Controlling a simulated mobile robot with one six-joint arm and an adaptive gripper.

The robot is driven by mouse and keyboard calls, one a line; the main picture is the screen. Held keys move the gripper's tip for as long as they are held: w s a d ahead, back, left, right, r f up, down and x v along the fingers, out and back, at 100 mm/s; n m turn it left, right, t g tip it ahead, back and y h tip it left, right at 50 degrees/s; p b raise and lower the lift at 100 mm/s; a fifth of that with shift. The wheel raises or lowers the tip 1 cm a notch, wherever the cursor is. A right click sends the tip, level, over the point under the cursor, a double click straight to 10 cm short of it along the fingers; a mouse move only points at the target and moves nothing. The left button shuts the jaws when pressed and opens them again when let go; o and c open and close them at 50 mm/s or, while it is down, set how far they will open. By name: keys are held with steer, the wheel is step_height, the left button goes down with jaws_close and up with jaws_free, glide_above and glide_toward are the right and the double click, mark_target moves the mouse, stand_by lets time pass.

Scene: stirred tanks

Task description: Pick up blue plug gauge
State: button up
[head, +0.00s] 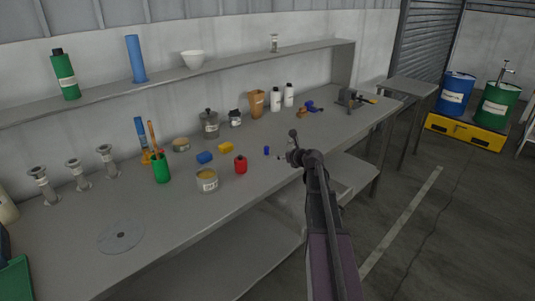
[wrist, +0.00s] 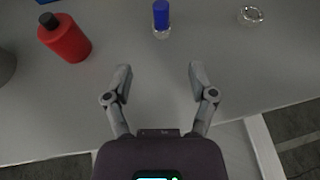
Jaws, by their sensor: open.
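The blue plug gauge (wrist: 161,15) is in the wrist view at the top centre. It has a blue upper part and a shiny, clear or metallic lower end, and seems to stand upright on the grey bench. In the head view it is a small blue piece (head: 266,151) just left of my gripper (head: 287,156). In the wrist view my gripper (wrist: 160,72) is open and empty, its fingers spread apart. The gauge lies beyond the fingertips, roughly in line with the gap between them, and apart from both.
A red bottle with a dark cap (wrist: 66,38) stands left of the gauge. A small shiny ring-like piece (wrist: 250,14) lies to its right. A tin (head: 207,181) and a yellow block (head: 225,148) are farther left. The bench's front edge is close below my gripper.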

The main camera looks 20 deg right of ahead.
mark_target(268, 152)
steer(key=shift+d+r, duration=0.1)
steer(key=shift+w, duration=0.1)
steer(key=b+x, duration=0.2)
steer(key=x, duration=0.5)
steer(key=shift+d+b, duration=0.1)
steer(key=shift+b, duration=0.3)
steer(key=shift+w+f, duration=0.35)
steer(key=shift+w, duration=0.35)
steer(key=shift+w+b, duration=0.1)
steer(key=shift+b, duration=0.2)
steer(key=shift+b+x, duration=1)
steer(key=shift+x, duration=1.5)
steer(key=shift+a, duration=0.2)
jaws_close()
